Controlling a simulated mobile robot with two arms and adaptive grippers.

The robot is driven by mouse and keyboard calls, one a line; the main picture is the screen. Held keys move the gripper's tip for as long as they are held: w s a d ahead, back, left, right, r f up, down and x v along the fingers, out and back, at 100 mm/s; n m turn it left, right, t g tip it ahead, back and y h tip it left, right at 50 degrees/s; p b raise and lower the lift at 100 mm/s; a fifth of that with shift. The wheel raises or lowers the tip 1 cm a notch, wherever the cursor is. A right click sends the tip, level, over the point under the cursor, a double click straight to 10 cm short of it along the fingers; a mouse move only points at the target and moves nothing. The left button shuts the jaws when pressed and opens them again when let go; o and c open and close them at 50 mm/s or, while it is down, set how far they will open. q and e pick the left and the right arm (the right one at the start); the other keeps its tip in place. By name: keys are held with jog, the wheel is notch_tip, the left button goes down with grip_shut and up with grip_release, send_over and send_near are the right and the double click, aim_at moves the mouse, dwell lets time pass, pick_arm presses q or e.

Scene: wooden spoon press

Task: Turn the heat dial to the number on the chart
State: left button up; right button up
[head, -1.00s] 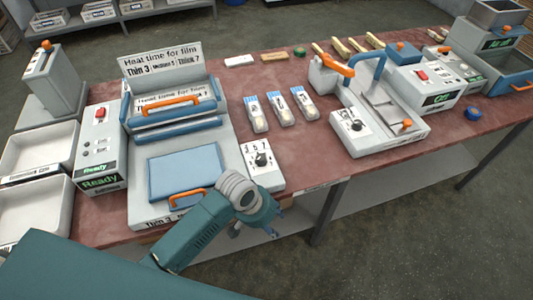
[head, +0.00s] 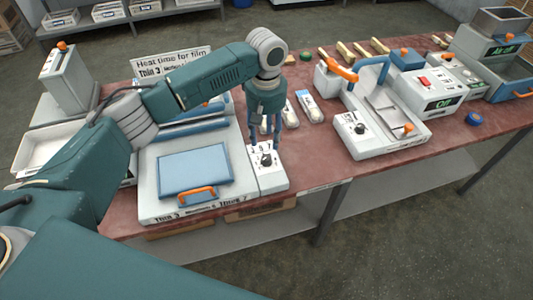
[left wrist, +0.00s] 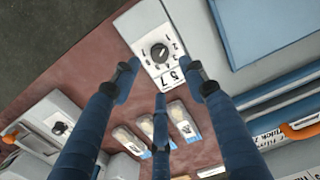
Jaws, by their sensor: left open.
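The heat dial (head: 266,160) is a black knob on a white box at the right front corner of the press; it also shows in the left wrist view (left wrist: 159,53), with numbers around it. I cannot tell which number its pointer marks. My left gripper (head: 265,145) is open and points down above the dial, its fingers spread and apart from the knob in the left wrist view (left wrist: 160,82). My right gripper is not in view.
The press (head: 148,190) has a blue plate with an orange handle (head: 197,192) left of the dial. Spoon packets (head: 309,107) lie behind the dial. Another white machine (head: 390,140) with its own dial stands to the right. Bare red table lies between them.

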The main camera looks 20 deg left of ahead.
aim_at(266, 157)
pick_arm(q)
notch_tip(266, 157, down, 9)
jog(key=shift+f+p, duration=0.1)
jog(key=shift+p, duration=0.65)
grip_shut()
